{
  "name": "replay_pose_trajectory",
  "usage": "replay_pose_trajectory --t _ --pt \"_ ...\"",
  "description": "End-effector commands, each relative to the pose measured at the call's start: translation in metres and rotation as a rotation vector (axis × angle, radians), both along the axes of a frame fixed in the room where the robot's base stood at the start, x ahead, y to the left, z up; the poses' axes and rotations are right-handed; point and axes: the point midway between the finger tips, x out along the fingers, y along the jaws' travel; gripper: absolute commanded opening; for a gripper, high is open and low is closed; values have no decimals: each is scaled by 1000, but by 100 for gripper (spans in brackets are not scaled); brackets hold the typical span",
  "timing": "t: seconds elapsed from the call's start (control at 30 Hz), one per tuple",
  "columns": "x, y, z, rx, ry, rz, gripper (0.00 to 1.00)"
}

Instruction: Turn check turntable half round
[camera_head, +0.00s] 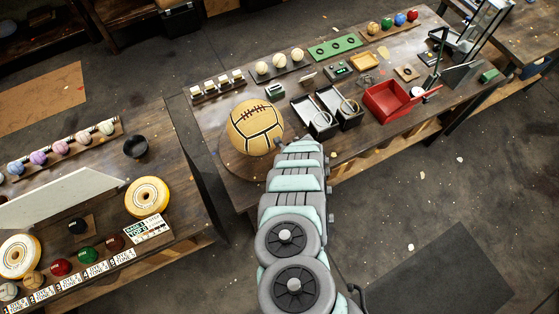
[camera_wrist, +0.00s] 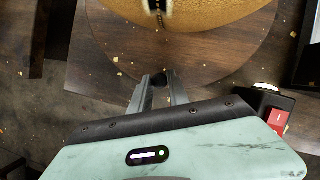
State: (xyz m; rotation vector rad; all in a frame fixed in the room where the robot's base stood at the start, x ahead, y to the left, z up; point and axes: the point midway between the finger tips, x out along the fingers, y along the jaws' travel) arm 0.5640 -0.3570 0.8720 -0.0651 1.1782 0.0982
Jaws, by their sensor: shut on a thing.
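The check turntable (camera_head: 236,164) is a round wooden disc at the front left of the middle bench. Its bare rim also shows in the wrist view (camera_wrist: 205,62). A large tan ball (camera_head: 256,127) with black seams sits on it, and its lower part shows at the top of the wrist view (camera_wrist: 190,12). My gripper (camera_wrist: 161,80) is shut on a small dark knob (camera_wrist: 159,79) at the near edge of the disc. In the head view my arm comes from below, and its end hides part of the turntable's right side.
Two black trays (camera_head: 325,112) and a red bin (camera_head: 391,103) stand right of the ball. A rack of small white pieces (camera_head: 217,87) lies behind it. A red switch box (camera_wrist: 277,113) is close right of my gripper. A gap separates the left bench.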

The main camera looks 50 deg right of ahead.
Motion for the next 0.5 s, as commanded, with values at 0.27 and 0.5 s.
replay_pose_trajectory --t 0.27,0.5 --pt "1 1 0 0 0 7 0" --pt "1 1 0 0 0 6 29"
